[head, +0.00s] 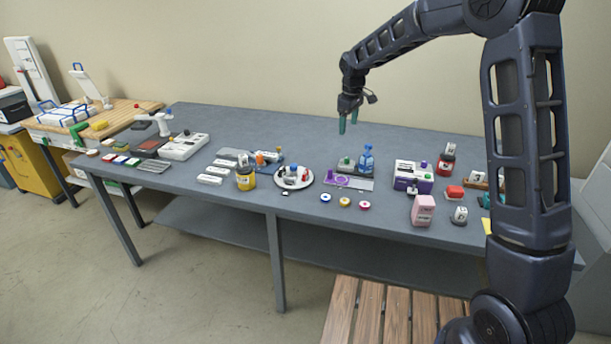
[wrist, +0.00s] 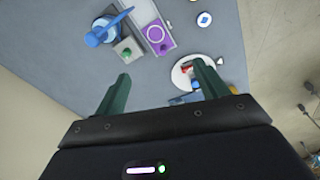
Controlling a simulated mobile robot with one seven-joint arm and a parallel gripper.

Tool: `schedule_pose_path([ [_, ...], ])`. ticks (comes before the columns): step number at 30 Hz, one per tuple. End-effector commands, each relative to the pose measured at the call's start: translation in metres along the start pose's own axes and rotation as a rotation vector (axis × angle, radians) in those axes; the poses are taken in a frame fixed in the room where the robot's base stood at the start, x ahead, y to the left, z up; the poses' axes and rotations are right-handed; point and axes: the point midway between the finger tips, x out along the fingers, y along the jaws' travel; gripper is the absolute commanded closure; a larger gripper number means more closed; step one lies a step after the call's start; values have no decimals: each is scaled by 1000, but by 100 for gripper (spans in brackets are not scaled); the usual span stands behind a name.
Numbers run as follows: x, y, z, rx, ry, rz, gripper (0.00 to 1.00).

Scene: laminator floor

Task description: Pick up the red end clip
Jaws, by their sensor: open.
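A small red piece (head: 303,173), which may be the red end clip, lies among other small parts on a round white plate (head: 279,183) near the table's front edge. It also shows in the wrist view (wrist: 186,70), beside my right finger, which hides part of the plate. Its exact shape is too small to tell. A larger red block (head: 455,192) sits at the table's right. My gripper (head: 348,122) is open and empty, with green fingers pointing down, well above the table, behind and to the right of the plate. Its fingers also show in the wrist view (wrist: 160,82).
A blue bottle (head: 366,160) and a green-topped block (head: 346,163) stand right of the plate, by a tray with a purple ring (head: 342,181). A yellow jar (head: 245,179) stands left. Three round discs lie in front. A purple-white box (head: 412,177) stands further right.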

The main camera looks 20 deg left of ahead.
Motion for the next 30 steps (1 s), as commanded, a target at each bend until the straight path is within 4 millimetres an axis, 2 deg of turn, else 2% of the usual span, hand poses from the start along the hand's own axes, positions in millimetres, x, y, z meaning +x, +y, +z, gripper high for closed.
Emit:
schedule_pose_path([
  [1,16,-5,-18,-35,-8,-10,27],
  [6,61,-24,-71,-151,-25,-35,27],
  [9,87,-36,-98,-213,-33,-48,27],
  [13,113,-50,-123,-274,-41,-61,27],
  [18,130,-59,-138,-312,-46,-69,27],
  [23,140,-61,-139,-318,-48,-71,27],
  [30,172,-63,-137,-317,-48,-71,27],
])
